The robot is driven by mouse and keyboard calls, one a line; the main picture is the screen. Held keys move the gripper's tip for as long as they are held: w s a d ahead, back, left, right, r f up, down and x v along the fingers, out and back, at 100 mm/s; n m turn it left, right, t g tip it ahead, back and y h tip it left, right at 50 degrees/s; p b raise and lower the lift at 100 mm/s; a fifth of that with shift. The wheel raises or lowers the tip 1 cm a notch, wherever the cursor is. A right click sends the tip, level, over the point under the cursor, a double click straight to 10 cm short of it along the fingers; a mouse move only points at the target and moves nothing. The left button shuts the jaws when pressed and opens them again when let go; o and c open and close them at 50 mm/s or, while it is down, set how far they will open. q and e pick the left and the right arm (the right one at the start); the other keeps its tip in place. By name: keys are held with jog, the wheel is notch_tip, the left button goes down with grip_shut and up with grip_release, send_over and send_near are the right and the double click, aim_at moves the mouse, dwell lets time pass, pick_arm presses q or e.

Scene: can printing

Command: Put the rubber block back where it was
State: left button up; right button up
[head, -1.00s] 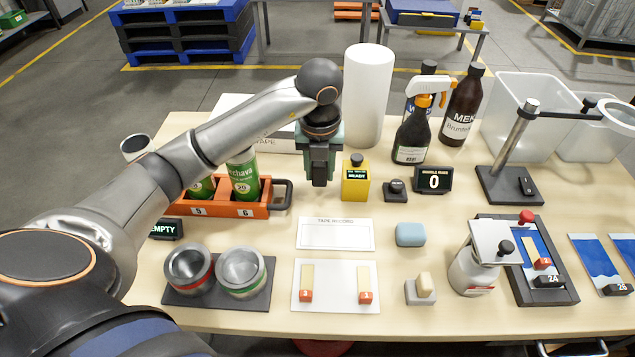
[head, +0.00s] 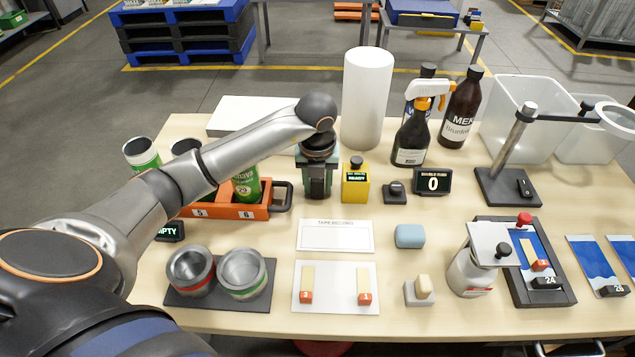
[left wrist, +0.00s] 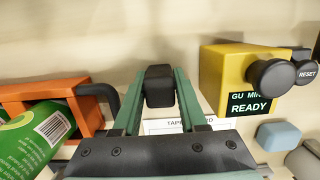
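My left gripper (head: 318,190) is just left of the yellow device (head: 356,184). In the left wrist view its teal fingers (left wrist: 158,88) lie on both sides of a small black block with rounded corners, seemingly the rubber block (left wrist: 159,84), and look shut on it. In the head view the block shows as a dark shape (head: 317,182) between the fingers, low over the table. I cannot tell whether it touches the tabletop. My right gripper is not in view.
An orange can tray (head: 257,212) with a dark handle is left of the gripper. A tall white cylinder (head: 367,100) stands behind. The TAPE RECORD card (head: 335,236) lies in front. A black button (head: 395,191) and counter (head: 433,182) stand to the right.

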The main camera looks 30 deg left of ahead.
pick_arm(q)
jog(key=o, duration=0.4)
jog(key=shift+c, duration=0.2)
notch_tip(320, 180, up, 12)
jog(key=s+d, duration=0.1)
jog(key=shift+s, duration=0.3)
jog(key=shift+r, duration=0.1)
